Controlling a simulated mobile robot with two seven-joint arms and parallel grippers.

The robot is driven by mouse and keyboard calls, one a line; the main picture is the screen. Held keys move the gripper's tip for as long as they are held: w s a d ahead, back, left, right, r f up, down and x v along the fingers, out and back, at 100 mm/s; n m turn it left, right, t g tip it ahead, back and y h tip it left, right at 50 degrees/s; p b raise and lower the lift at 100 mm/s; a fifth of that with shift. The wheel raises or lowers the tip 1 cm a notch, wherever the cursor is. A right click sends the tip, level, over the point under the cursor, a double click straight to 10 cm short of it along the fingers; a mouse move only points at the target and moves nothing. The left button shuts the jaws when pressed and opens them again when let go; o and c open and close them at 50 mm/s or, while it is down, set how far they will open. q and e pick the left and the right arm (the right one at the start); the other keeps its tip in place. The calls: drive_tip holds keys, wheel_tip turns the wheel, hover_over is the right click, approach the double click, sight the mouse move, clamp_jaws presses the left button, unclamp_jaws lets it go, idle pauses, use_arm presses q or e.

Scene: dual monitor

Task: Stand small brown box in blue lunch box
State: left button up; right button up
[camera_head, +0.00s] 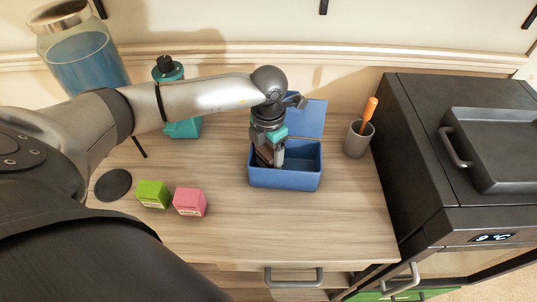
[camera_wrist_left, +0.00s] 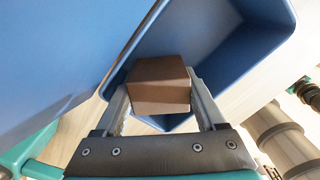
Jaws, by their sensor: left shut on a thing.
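The blue lunch box (camera_head: 284,179) stands open on the wooden counter, its lid raised at the back. My left gripper (camera_head: 268,158) reaches down into the left part of the lunch box. In the left wrist view the small brown box (camera_wrist_left: 159,86) is between the two fingers of my left gripper (camera_wrist_left: 162,100), which is shut on it. The blue walls of the lunch box (camera_wrist_left: 225,55) surround it there. My right gripper is not in view.
A green box (camera_head: 152,194), a pink box (camera_head: 190,202) and a black disc (camera_head: 113,185) lie at the left front. A grey cup (camera_head: 357,139) with an orange-handled tool stands right of the lunch box. A dark appliance (camera_head: 425,140) borders the counter's right.

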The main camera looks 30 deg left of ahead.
sight(269, 150)
use_arm(q)
drive_tip(key=o, duration=1.1)
drive_tip(key=shift+r, duration=0.1)
drive_tip(key=shift+r+p, duration=0.3)
drive_tip(key=shift+p, duration=0.05)
wheel_tip(269, 150, up, 12)
drive_tip(key=shift+r+p, duration=0.25)
drive_tip(key=shift+p, duration=0.7)
